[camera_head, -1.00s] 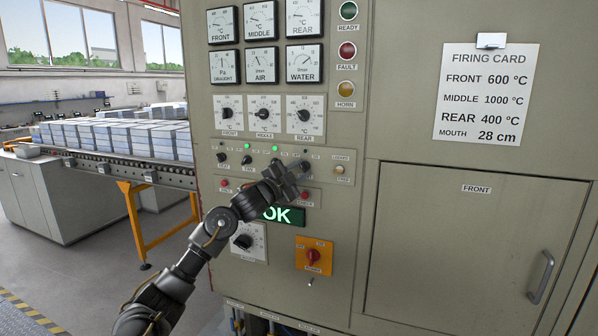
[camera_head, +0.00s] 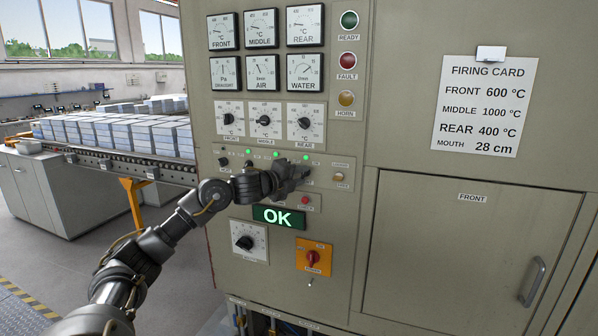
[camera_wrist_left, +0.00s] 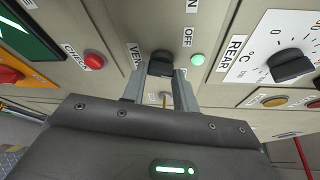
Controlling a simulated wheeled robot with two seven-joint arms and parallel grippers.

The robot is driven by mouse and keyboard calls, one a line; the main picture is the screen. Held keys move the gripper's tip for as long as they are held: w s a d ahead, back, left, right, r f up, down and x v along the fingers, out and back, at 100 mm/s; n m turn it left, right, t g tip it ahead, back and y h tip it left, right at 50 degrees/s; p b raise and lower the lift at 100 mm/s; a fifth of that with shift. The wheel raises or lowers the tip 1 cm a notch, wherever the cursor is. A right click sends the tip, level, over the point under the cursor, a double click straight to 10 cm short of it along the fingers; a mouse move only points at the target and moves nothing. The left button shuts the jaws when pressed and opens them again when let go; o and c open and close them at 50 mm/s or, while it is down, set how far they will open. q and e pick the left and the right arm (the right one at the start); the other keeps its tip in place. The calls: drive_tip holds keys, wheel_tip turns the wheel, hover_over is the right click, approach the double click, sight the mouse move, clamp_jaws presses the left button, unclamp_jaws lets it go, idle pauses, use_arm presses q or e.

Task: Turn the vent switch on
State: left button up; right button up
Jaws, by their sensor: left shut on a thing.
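The vent switch is a small black knob (camera_wrist_left: 161,63) on the grey control panel, seen in the left wrist view beside its partly covered VENT label (camera_wrist_left: 135,56). My left gripper (camera_wrist_left: 160,88) is shut on this knob, a finger on each side of it. ON and OFF labels and a lit green lamp (camera_wrist_left: 198,59) are close to the knob. In the head view my left gripper (camera_head: 300,173) reaches the right end of the switch row and hides the knob. The green lamp (camera_head: 305,157) above it is lit. My right gripper is not in view.
Other switches (camera_head: 224,162) are to the left in the same row. A red CHECK button (camera_head: 305,200), a green OK display (camera_head: 278,216) and an orange-plated red switch (camera_head: 313,257) are below. Dials (camera_head: 305,123) are above. A conveyor with stacked blocks (camera_head: 120,134) stands at left.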

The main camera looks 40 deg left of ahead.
use_arm(q)
drive_tip(key=shift+d+r+m+g+y+p, duration=0.15)
drive_tip(key=shift+m+g+y+p, duration=0.25)
drive_tip(key=shift+m+p, duration=0.55)
drive_tip(key=shift+m+g, duration=0.3)
drive_tip(key=shift+m, duration=0.15)
drive_tip(key=o, duration=1)
drive_tip(key=b+v, duration=0.4)
drive_tip(key=v, duration=0.6)
drive_tip(key=shift+s, duration=0.4)
